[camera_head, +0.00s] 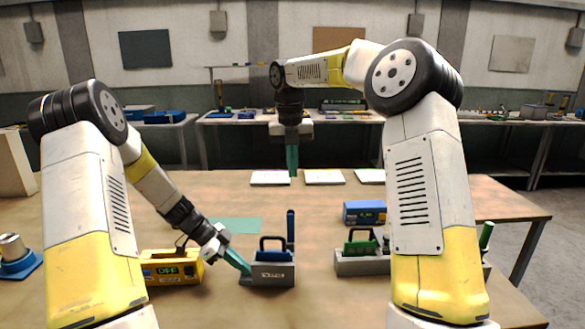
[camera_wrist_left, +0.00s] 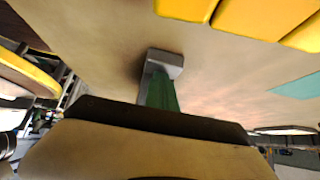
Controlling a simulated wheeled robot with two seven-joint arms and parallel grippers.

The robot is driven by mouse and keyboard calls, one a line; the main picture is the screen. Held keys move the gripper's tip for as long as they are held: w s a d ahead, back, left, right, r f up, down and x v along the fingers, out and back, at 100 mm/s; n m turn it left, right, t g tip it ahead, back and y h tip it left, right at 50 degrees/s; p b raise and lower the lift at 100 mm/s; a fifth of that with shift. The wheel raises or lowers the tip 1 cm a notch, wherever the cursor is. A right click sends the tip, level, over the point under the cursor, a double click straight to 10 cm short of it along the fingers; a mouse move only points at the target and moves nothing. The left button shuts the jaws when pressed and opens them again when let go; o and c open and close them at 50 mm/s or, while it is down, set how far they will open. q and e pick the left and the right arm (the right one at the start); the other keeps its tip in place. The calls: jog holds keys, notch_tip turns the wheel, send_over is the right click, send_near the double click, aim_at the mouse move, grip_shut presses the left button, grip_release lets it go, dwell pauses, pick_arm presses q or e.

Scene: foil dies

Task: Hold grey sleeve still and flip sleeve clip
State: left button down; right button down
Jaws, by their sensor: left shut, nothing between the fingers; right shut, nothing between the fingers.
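A grey sleeve (camera_head: 272,278) with lettering on its front stands on the table, left of centre in the head view. It carries a dark blue loop handle (camera_head: 272,243), and an upright blue lever (camera_head: 290,226) rises at its right end. I cannot tell which of these is the clip. My left gripper (camera_head: 246,272) is shut and empty, its teal fingertips low at the sleeve's left end. In the left wrist view a grey block (camera_wrist_left: 166,60) is at the fingertips, maybe the sleeve's end; contact is unclear. My right gripper (camera_head: 292,162) is shut and empty, pointing down well above the table behind the sleeve.
A yellow box (camera_head: 172,270) with a lit display stands left of the sleeve. A grey holder (camera_head: 360,263) with a green handle stands to the right, a blue box (camera_head: 364,212) behind it. A teal mat (camera_head: 238,225) and white plates (camera_head: 270,178) lie farther back.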

pick_arm(q)
jog(key=shift+a, duration=0.1)
jog(key=shift+w+r, duration=0.15)
jog(key=shift+r, duration=3.35)
